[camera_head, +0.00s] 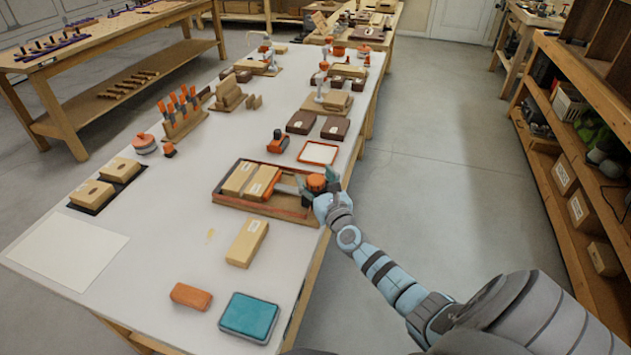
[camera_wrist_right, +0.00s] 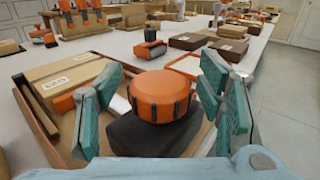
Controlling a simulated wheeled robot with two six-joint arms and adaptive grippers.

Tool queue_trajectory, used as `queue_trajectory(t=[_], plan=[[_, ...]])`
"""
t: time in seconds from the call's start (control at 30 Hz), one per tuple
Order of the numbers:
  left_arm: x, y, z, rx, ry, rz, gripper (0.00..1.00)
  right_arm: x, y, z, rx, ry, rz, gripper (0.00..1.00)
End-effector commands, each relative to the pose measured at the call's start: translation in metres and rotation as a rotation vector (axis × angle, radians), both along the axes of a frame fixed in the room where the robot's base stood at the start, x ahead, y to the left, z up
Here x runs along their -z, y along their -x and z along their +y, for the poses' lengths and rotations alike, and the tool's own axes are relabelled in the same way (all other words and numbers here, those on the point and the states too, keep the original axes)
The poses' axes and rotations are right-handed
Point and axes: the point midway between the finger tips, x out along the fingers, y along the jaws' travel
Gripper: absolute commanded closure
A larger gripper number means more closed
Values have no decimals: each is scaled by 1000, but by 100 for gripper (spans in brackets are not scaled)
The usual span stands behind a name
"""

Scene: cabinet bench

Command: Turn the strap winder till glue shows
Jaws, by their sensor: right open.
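The strap winder has a round orange knob with dark ribs (camera_wrist_right: 160,95) on a dark block (camera_wrist_right: 155,135); the knob also shows in the head view (camera_head: 316,182). My right gripper (camera_wrist_right: 162,100) is open, with its teal finger pads on either side of the knob, apart from it. In the head view the right gripper (camera_head: 318,188) reaches in at the tray's right end. Two light wooden blocks lie in the brown tray (camera_head: 262,207), with an orange band or bar between them and the winder. I see no glue at the joint. My left gripper is out of view.
A loose wooden block (camera_head: 247,242), an orange block (camera_head: 191,296) and a teal box (camera_head: 249,317) lie in front of the tray. An orange-rimmed frame (camera_head: 318,152) and an orange-and-dark tool (camera_head: 278,142) lie behind. The bench's right edge is close to my arm.

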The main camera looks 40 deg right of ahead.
Motion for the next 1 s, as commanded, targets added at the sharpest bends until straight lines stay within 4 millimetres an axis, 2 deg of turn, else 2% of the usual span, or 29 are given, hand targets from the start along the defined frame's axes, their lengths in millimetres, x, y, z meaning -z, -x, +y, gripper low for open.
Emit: queue_trajectory(t=[0.1,0.4,0.73,1.0], plan=[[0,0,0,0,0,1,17,0,0,0,0,0,0,40],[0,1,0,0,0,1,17,0,1,0,0,-1,0,87],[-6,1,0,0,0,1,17,-1,1,0,43,-4,0,87],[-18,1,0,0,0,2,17,-1,1,1,197,-7,2,87]])
